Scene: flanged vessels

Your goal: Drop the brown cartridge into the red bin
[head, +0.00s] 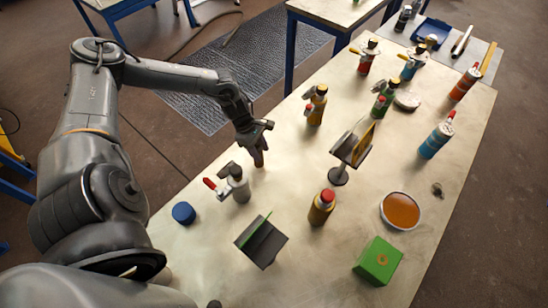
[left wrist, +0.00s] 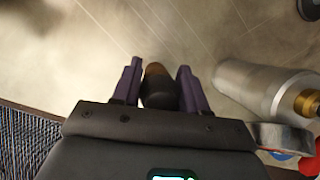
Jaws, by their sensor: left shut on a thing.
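My left gripper (head: 261,150) is over the left part of the table, its fingers pointing down. It is shut on the brown cartridge (head: 260,159), whose lower end shows just below the fingers. In the left wrist view the cartridge (left wrist: 157,86) sits between the two purple fingers of the gripper (left wrist: 157,90), with a brown tip and a dark body. I cannot tell whether it touches the table. No red bin can be made out in either view. My right gripper is out of view.
A grey bottle with a red-handled valve (head: 238,184) stands close to my left gripper; it also shows in the wrist view (left wrist: 262,92). A blue cap (head: 183,213), a dark angled stand (head: 261,242), a yellow bottle (head: 321,207), an orange dish (head: 400,211) and a green box (head: 377,261) are nearby.

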